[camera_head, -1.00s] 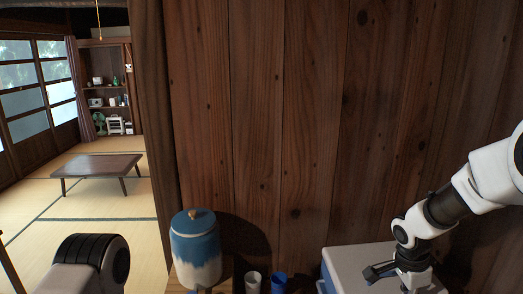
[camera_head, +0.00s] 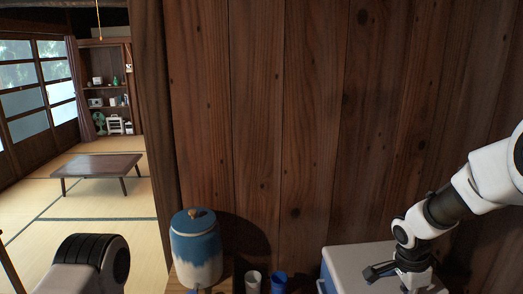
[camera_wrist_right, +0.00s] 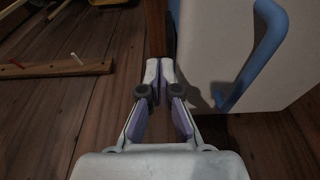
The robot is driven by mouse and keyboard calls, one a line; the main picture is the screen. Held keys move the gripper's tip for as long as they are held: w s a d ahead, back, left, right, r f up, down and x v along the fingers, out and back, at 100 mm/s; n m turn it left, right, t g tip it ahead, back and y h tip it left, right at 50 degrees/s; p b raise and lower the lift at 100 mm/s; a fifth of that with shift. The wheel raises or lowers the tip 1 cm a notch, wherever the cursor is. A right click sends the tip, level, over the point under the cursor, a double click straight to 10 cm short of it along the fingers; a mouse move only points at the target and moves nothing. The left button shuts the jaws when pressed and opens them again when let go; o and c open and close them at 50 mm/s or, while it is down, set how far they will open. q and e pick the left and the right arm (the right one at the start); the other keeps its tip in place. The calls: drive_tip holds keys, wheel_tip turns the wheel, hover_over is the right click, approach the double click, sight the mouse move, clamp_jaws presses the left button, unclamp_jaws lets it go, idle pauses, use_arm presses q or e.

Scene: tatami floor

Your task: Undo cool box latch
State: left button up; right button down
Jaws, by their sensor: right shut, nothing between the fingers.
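The cool box (camera_head: 345,258) is at the lower right in the head view, with a pale lid and a blue edge. In the right wrist view its pale side (camera_wrist_right: 220,50) fills the upper right, with a curved blue bar handle (camera_wrist_right: 262,55) on it. My right gripper (camera_wrist_right: 160,66) is shut and empty, its fingertips together just left of the box side. I cannot tell whether they touch the box. I cannot make out a latch.
A blue and white lidded jar (camera_head: 196,250) stands left of the box, with a white cup (camera_head: 253,282) and a blue cup (camera_head: 279,284) between them. A wooden wall (camera_head: 300,130) stands close behind. A low table (camera_head: 98,166) stands on open tatami at far left.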

drive_tip(key=shift+f+b, duration=0.65)
drive_tip(key=shift+f, duration=0.15)
drive_tip(key=shift+s, duration=0.1)
idle(0.3)
drive_tip(key=shift+s+f+b, duration=0.15)
drive_tip(key=shift+s+b, duration=0.2)
drive_tip(key=shift+b, duration=0.05)
drive_tip(key=shift+s+f, duration=0.1)
drive_tip(key=shift+s+f+b, duration=0.1)
drive_tip(key=shift+s+b, duration=0.25)
drive_tip(key=shift+b, duration=0.05)
drive_tip(key=shift+s, duration=0.1)
drive_tip(key=shift+s+d+f+b, duration=0.15)
drive_tip(key=shift+s+f+b, duration=0.75)
drive_tip(key=shift+b, duration=0.45)
drive_tip(key=shift+s, duration=0.15)
drive_tip(key=shift+s+f+b, duration=0.1)
drive_tip(key=shift+f+b, duration=0.2)
drive_tip(key=shift+b, duration=0.2)
